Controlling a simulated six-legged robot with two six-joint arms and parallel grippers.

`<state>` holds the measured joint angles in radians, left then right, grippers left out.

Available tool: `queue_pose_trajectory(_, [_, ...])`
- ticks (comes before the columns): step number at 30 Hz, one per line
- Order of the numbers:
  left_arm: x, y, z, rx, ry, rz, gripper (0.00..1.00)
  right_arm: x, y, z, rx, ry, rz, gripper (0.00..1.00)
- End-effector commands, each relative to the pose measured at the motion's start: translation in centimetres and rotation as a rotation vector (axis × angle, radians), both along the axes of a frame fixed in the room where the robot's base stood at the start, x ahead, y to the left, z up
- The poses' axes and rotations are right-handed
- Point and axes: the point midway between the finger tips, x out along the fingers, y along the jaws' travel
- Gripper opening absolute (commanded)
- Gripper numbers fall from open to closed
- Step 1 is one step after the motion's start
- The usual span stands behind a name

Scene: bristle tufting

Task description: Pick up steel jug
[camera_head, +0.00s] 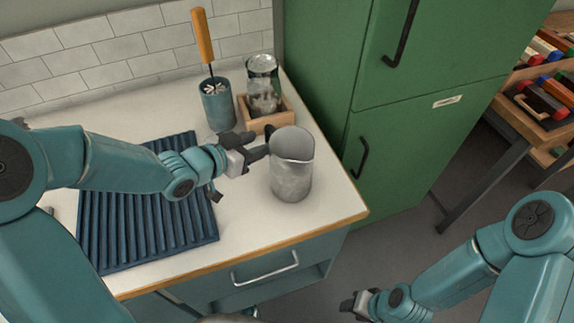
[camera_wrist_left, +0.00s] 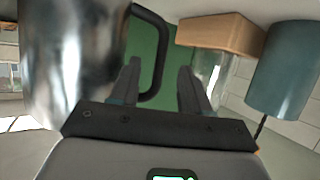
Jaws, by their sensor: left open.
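The steel jug (camera_head: 292,178) stands upright on the white counter, near its right front edge. Its dark handle (camera_head: 269,133) points to the back left. My left gripper (camera_head: 257,146) is open beside the handle, left of the jug. In the left wrist view, the shiny jug body (camera_wrist_left: 75,55) fills the left side. There the black handle (camera_wrist_left: 158,55) appears between the open fingers (camera_wrist_left: 160,88); contact cannot be told. My right gripper (camera_head: 354,304) is low in the head view, away from the counter, and its jaw state is unclear.
A blue cup with an orange-handled tool (camera_head: 217,108) and a wooden box (camera_head: 270,118) holding a glass jar (camera_head: 263,80) stand behind the jug. A ribbed blue mat (camera_head: 150,232) lies left, under my arm. A green cabinet (camera_head: 330,75) rises at right.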

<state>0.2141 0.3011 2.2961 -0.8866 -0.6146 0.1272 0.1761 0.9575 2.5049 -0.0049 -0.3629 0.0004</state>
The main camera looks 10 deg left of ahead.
Motion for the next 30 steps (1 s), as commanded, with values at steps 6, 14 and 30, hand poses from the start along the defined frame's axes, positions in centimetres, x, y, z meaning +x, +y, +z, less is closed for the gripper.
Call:
queue_pose_trajectory(6, [1.6, -0.9, -0.8, -0.001, 0.001, -0.003, 0.47, 0.0, 0.0, -0.1, 0.0, 0.0, 0.0, 0.43])
queue_pose_trajectory(14, [4.8, -2.5, -2.3, 0.0, -0.001, -0.002, 0.47, 0.0, 0.0, -0.2, 0.0, 0.0, 0.0, 0.43])
queue_pose_trajectory(30, [5.1, -2.6, -2.5, 0.0, 0.0, 0.0, 0.0, 0.0, 0.0, -0.2, 0.0, 0.0, 0.0, 0.43])
